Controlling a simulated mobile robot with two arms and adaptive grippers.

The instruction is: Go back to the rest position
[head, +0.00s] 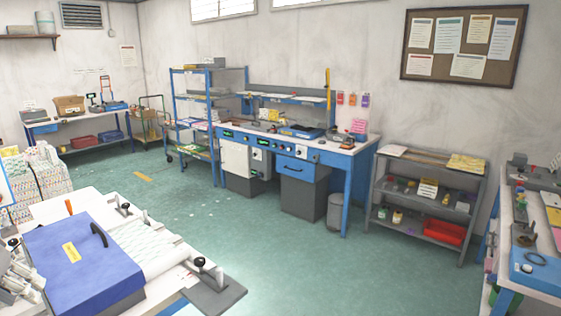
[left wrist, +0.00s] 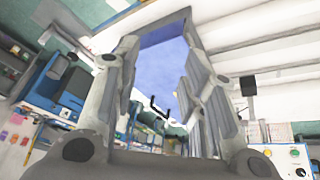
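My left gripper (head: 28,280) shows at the lower left edge of the head view, just left of a blue panel or lid (head: 80,262) with a black handle (head: 99,235) and a yellow label. In the left wrist view my gripper's two fingers (left wrist: 160,95) stand apart with nothing gripped between them. The blue surface (left wrist: 165,62) and the black handle (left wrist: 158,107) show beyond the gap, apart from the fingers. My right gripper is in neither view.
The blue panel lies on a white worktable (head: 84,203) with black-knobbed clamps (head: 201,263). A blue workbench (head: 300,150), a grey shelf (head: 425,200) and a blue rack (head: 205,110) stand along the wall. A bench (head: 525,225) is at right. The green floor (head: 270,245) between is clear.

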